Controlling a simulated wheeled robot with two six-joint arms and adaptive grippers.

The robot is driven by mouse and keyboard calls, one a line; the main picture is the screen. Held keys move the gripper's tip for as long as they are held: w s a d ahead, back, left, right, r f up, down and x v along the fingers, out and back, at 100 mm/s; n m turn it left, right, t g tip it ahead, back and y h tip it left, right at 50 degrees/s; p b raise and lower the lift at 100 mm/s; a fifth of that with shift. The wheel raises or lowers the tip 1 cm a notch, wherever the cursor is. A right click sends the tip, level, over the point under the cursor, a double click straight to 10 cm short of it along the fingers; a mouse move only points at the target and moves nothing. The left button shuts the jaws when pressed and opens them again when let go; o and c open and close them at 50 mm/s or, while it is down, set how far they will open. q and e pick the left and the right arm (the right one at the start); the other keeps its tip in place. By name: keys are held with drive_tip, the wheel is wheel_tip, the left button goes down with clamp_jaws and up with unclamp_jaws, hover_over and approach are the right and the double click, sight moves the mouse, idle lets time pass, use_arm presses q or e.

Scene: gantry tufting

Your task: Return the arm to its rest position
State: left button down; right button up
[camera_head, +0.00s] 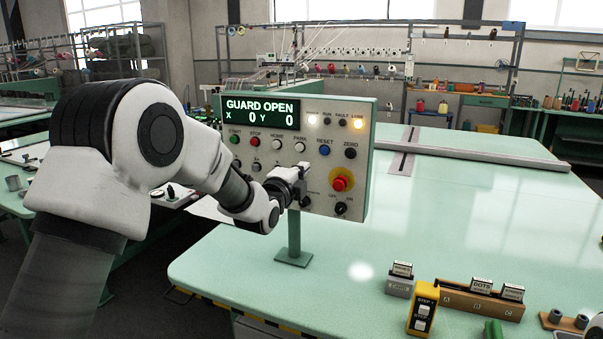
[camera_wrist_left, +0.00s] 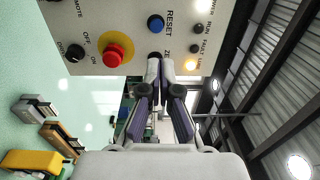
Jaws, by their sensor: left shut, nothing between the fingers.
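My left arm comes in from the left in the head view, stretched out toward the control panel (camera_head: 345,115). My left gripper (camera_head: 302,185) is in front of the panel's lower middle, left of the red emergency knob (camera_head: 342,181). It is shut and empty. In the left wrist view the closed fingers (camera_wrist_left: 161,68) point at the panel face (camera_wrist_left: 75,20), close to the black ZERO button (camera_wrist_left: 156,55). I cannot tell whether they touch it. The display (camera_head: 262,110) reads GUARD OPEN, X 0, Y 0. My right gripper is not seen.
The panel stands on a green post (camera_head: 294,235) on the pale green table (camera_head: 460,230). A yellow step switch box (camera_head: 423,310) and a wooden block with labelled stamps (camera_head: 480,298) sit at the front right. A long rail (camera_head: 470,153) crosses the back. The table's middle is clear.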

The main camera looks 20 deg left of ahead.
use_arm(q)
wheel_tip(320, 180, down, 20)
drive_tip(key=s+g, duration=0.2)
drive_tip(key=g, duration=0.2)
drive_tip(key=s+d+f+n+g, duration=0.1)
drive_tip(key=s+f+g, duration=0.1)
drive_tip(key=s+f, duration=0.6)
drive_tip(key=s+f+n+g, duration=0.15)
drive_tip(key=s+f, duration=0.25)
drive_tip(key=f, duration=0.7)
drive_tip(key=s+f+n+g, duration=0.25)
drive_tip(key=s+f, duration=0.35)
drive_tip(key=s, duration=0.4)
drive_tip(key=s+f+n+g, duration=0.2)
drive_tip(key=s+f+g, duration=0.3)
drive_tip(key=s, duration=0.5)
drive_tip(key=s+n+g, duration=0.3)
drive_tip(key=s+n, duration=0.9)
drive_tip(key=s, duration=0.4)
drive_tip(key=shift+f+g+y, duration=0.3)
drive_tip(key=shift+f+y, duration=0.05)
drive_tip(key=shift+y, duration=0.05)
